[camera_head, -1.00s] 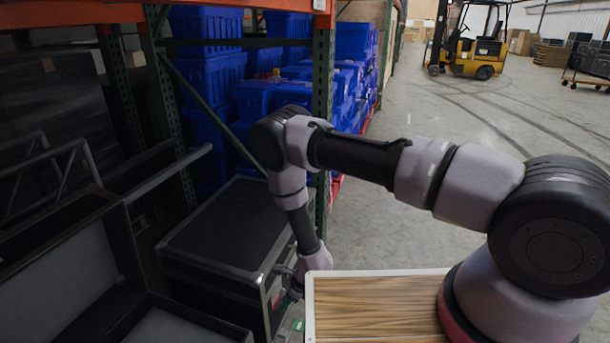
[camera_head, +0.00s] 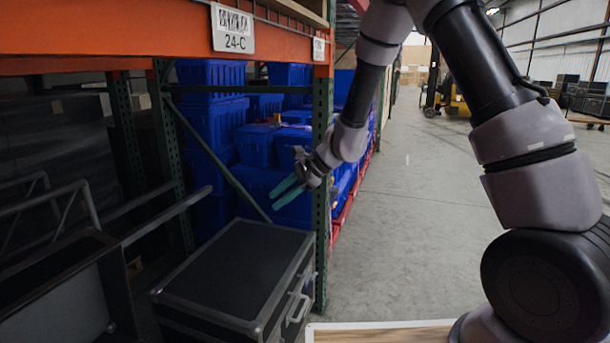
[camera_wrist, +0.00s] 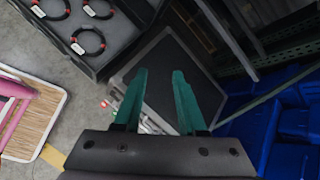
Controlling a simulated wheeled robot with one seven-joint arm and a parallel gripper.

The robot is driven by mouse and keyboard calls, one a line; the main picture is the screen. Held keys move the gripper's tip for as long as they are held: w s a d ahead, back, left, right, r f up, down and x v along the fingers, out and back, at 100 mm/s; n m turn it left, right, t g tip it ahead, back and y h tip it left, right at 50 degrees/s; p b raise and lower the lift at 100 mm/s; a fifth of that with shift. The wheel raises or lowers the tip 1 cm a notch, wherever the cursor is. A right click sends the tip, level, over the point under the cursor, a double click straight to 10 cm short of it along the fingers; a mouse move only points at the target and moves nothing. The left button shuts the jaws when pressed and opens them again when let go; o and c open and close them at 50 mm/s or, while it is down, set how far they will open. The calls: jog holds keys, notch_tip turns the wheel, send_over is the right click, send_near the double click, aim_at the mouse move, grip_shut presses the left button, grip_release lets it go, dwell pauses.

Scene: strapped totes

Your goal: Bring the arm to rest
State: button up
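My gripper (camera_head: 274,200) is in the air in front of the green rack post, at the height of the blue totes and above the black case (camera_head: 240,270). In the wrist view my gripper (camera_wrist: 160,73) has its two teal fingers apart, with nothing between them. My arm is raised and bent, with its forearm hanging down to the gripper. The case lid (camera_wrist: 172,75) shows behind the fingers in the wrist view, some way below them.
Blue totes (camera_head: 213,122) are stacked in the rack, behind its green post (camera_head: 322,160) and orange beam (camera_head: 150,38). An open case with black rings (camera_wrist: 88,42) lies beside the shut one. The aisle floor (camera_head: 410,210) at right is clear. A forklift (camera_head: 447,100) stands far back.

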jog(key=s+d+r+n+t+h, duration=0.1)
jog(key=s+d+r+n, duration=0.2)
jog(key=d+r, duration=0.5)
jog(key=s+d+r+n, duration=0.25)
jog(key=d+r, duration=0.25)
jog(key=r, duration=0.5)
jog(key=s+d+r+n+t+h, duration=0.1)
jog(key=s+d+r+t+h, duration=0.1)
jog(key=s+d, duration=0.5)
jog(key=s+d+r+n+t+h, duration=0.2)
jog(key=s+d, duration=0.5)
jog(key=d, duration=0.4)
notch_tip(320, 180, up, 4)
jog(key=shift+s+d+f+t+h, duration=0.25)
jog(key=shift+s+t+h, duration=0.25)
jog(key=shift+h, duration=0.7)
jog(key=shift+w, duration=0.15)
